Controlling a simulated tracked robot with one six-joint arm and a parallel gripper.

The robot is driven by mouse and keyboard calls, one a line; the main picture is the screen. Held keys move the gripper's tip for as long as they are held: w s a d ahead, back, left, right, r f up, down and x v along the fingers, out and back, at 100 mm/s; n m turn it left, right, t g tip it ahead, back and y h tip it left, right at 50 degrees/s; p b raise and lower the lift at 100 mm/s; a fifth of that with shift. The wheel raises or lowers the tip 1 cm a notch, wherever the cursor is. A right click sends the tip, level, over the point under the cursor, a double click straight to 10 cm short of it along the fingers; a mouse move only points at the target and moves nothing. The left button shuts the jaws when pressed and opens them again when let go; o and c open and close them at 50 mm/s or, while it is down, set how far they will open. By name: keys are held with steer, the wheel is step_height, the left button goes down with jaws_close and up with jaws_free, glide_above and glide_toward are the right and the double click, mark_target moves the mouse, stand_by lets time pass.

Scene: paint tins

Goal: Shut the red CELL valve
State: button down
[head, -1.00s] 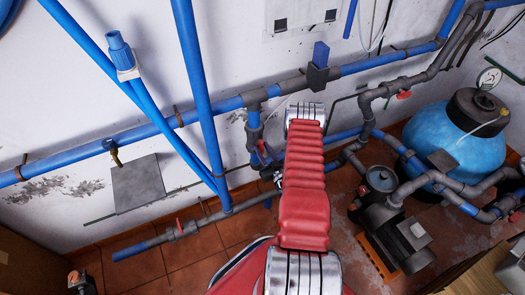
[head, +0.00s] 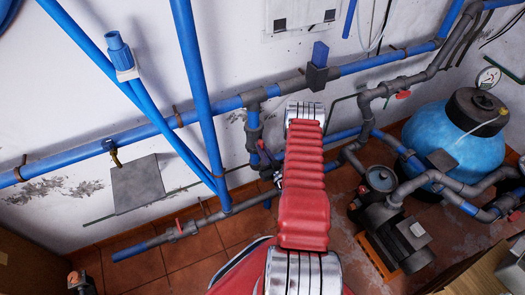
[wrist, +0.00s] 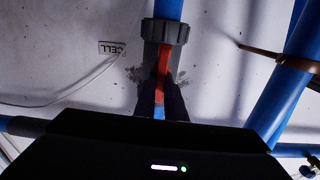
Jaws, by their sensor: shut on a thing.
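In the wrist view, the red valve handle (wrist: 163,66) sits on a grey valve body (wrist: 166,33) in a blue vertical pipe. The handle lies nearly along the pipe, slightly tilted. A small label reading CELL (wrist: 111,48), upside down in this view, is on the wall to its left. My gripper (wrist: 164,98) is shut on the red handle, its dark fingers on either side of it. The lower end of the handle is partly hidden between the fingers. In the head view, my red arm hides much of the area around this valve.
Blue pipes (head: 198,95) cross in front of the wall left of my arm. A blue tank (head: 446,135) and a pump (head: 393,228) stand at the right. Another red-handled valve (head: 180,228) is low on the left. A thin cable (wrist: 70,97) hangs by the label.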

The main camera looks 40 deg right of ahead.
steer(key=shift+m, duration=0.3)
steer(key=m, duration=1.1)
steer(key=f+m, duration=0.1)
steer(key=m, duration=0.5)
steer(key=shift+s+d, duration=0.1)
steer(key=shift+d, duration=0.3)
steer(key=c, duration=1.8)
jaws_free()
steer(key=v, duration=1.4)
